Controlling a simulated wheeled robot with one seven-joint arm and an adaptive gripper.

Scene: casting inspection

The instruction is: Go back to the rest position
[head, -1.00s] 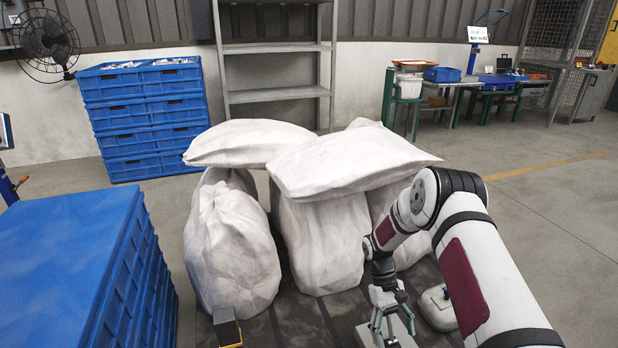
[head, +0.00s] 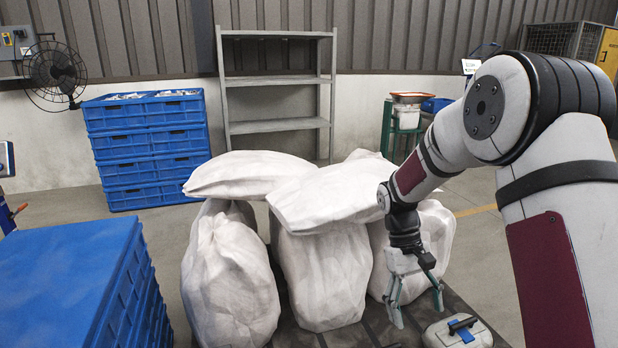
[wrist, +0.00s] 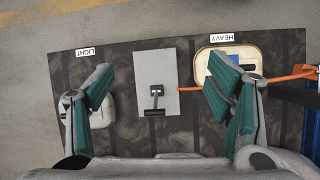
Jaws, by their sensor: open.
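My gripper (head: 418,308) is raised over the dark mat, beside the white sacks, with its green-padded fingers spread and nothing between them. In the wrist view my gripper (wrist: 160,88) frames a pale square plate (wrist: 176,75) on the mat, with a small dark handled piece on it. The mat (wrist: 130,60) carries a LIGHT label at left and a HEAVY label at right. A pale rounded piece with a dark handle (head: 455,332) lies at the lower right of the head view.
Bulging white sacks (head: 232,275) stand left of my gripper, with others lying on top. Blue crates (head: 65,270) are stacked at near left, and more crates (head: 150,170) stand behind. An empty grey shelf (head: 277,83) is against the wall. An orange bar (wrist: 290,75) shows at right.

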